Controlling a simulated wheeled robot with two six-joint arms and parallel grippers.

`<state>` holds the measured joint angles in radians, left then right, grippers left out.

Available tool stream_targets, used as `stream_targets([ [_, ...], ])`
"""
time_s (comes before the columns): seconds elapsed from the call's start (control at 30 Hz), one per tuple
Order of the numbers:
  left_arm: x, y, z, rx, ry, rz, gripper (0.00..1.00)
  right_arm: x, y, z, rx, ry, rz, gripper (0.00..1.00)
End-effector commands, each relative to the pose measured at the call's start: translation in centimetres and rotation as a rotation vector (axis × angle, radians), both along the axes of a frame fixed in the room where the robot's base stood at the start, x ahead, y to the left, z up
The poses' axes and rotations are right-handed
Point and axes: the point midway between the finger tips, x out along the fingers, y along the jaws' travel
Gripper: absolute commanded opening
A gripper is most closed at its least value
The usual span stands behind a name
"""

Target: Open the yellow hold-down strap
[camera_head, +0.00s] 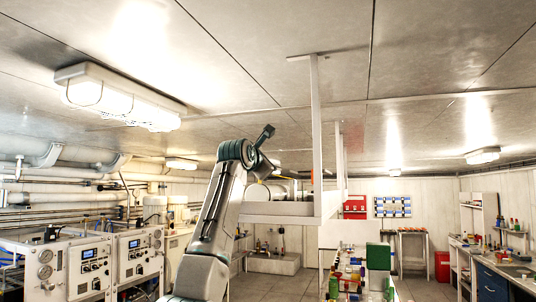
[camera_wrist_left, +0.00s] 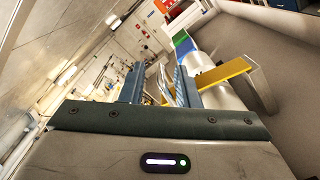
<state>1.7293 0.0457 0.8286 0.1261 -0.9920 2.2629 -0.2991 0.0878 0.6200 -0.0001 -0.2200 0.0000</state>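The yellow strap (camera_wrist_left: 224,73) shows in the left wrist view as a flat bar lying across a white cylinder (camera_wrist_left: 220,97). I cannot make out the strap clearly there. My right gripper is not in view.
White posts (camera_head: 315,130) carry the shelf from the ceiling, just right of my arm. Instrument panels (camera_head: 88,264) stand at the left. A bench with bottles (camera_head: 358,271) is at the lower right. Open floor (camera_head: 425,288) lies beyond it.

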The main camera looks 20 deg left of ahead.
Motion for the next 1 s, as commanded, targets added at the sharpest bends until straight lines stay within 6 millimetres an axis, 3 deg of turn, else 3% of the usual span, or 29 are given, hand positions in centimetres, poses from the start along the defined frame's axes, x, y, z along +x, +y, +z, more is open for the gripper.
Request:
stream_targets([
  [0.13, 1.3, -0.1, 0.2, 0.001, 0.001, 0.0, 0.29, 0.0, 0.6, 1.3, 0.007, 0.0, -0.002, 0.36],
  [0.53, 1.9, -0.1, -0.1, 0.001, -0.001, 0.001, 0.29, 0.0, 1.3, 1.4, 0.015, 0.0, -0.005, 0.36],
  [0.57, 1.9, -0.1, -0.1, 0.001, -0.001, 0.001, 0.27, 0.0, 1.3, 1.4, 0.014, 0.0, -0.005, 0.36],
  [0.7, 1.9, -0.1, -0.1, 0.001, -0.001, 0.001, 0.0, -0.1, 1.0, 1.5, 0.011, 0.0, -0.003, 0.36],
  [1.0, 1.8, -0.1, 0.0, 0.008, -0.001, 0.001, 0.0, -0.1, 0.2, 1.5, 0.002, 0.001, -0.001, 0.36],
])
